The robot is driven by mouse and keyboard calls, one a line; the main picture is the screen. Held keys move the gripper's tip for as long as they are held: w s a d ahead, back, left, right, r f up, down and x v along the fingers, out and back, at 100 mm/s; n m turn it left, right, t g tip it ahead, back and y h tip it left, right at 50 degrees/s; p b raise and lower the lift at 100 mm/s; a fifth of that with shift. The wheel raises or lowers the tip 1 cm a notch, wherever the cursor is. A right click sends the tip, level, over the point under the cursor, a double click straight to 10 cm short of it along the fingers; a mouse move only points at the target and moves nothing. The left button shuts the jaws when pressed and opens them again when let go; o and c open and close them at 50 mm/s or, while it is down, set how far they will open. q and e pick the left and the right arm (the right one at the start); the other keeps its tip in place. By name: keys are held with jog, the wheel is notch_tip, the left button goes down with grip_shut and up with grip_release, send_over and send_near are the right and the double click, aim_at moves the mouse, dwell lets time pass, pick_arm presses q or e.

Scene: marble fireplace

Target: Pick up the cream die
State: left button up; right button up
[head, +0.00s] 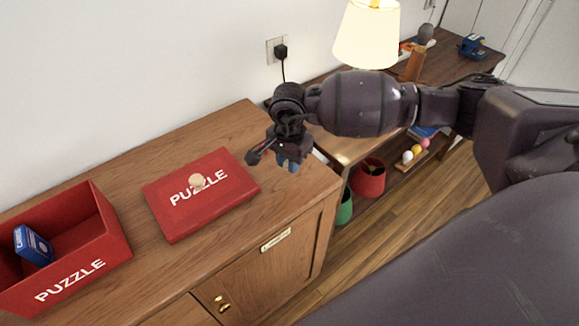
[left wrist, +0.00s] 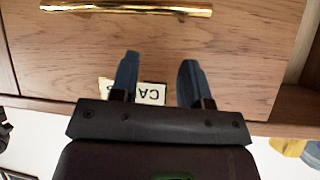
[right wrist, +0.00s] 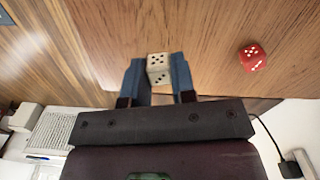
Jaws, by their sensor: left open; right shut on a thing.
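The cream die (right wrist: 158,67) with dark pips is between the fingertips of my right gripper (right wrist: 158,75), which is shut on it. In the head view my right gripper (head: 291,160) is at the right end of the wooden cabinet top (head: 235,135), and the die is hidden there. I cannot tell whether the die is clear of the wood. My left gripper (left wrist: 160,82) shows only in its own wrist view. It is open and empty, in front of a cabinet front with a label and a brass handle.
A red die (right wrist: 253,57) lies on the wood near the right gripper. A red puzzle lid (head: 220,197) with a small pale knob lies left of it. An open red box (head: 95,240) holding a blue box (head: 33,245) stands further left. A lamp (head: 367,35) is behind my arm.

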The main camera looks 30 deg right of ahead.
notch_tip(320, 180, up, 17)
jog(key=p, duration=0.1)
jog(key=shift+r, duration=0.1)
dwell(1.2)
